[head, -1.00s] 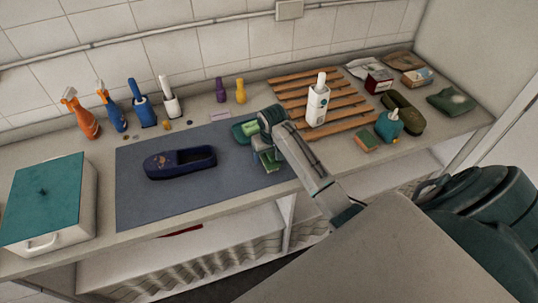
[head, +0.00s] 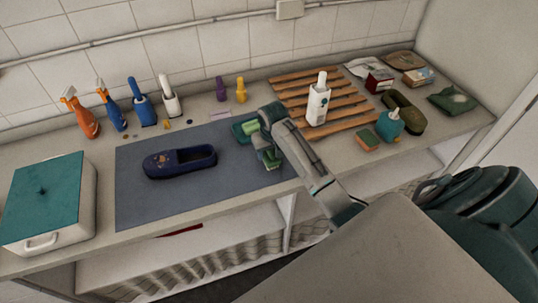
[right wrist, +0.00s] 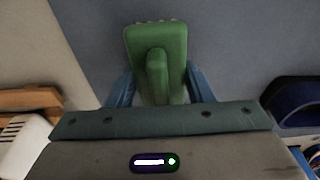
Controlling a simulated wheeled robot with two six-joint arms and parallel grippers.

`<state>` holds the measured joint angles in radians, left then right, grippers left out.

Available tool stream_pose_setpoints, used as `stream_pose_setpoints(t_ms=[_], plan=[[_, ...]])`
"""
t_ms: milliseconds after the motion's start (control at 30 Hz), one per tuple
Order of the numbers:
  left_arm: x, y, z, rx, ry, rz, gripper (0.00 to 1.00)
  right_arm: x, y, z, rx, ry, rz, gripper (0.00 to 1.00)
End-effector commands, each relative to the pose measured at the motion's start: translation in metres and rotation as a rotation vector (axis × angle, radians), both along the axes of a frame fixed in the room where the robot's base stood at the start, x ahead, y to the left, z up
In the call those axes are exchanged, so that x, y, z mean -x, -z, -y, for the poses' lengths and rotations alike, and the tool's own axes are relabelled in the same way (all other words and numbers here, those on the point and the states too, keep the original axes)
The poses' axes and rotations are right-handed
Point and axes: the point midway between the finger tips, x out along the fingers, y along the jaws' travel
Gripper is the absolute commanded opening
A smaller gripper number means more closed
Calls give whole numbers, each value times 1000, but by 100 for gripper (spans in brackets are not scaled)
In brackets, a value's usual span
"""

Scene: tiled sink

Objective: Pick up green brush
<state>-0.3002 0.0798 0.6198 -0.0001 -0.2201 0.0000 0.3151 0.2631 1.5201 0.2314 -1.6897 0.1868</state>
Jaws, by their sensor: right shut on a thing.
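The green brush (head: 242,131) is at the right part of the blue-grey mat (head: 140,205) in the head view, partly hidden by my right gripper (head: 259,143). In the right wrist view the brush (right wrist: 171,45) shows from above, with a raised handle along its middle. The blue fingers of my right gripper (right wrist: 160,88) are on both sides of the brush, shut on it. I cannot tell whether the brush still touches the mat. My left gripper is not in view.
A dark blue slipper (head: 180,162) lies on the mat to the left. A white bottle (head: 318,103) stands on a wooden slatted rack (head: 350,127) to the right. Spray bottles (head: 80,113) stand along the wall; a teal-lidded box (head: 45,195) is at the left.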

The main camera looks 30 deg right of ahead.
Motion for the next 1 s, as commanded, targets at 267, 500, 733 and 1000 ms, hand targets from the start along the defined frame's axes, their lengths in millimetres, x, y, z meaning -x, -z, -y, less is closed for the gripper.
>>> stream_pose_setpoints(t_ms=[267,500,733,1000], plan=[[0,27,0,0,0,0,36,19,-23,-8,2,-2,2,22],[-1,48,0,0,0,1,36,73,-28,-33,0,-3,3,22],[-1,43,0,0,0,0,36,120,-40,-54,-1,-1,-2,22],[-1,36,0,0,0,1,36,145,-41,-65,0,-1,-1,22]])
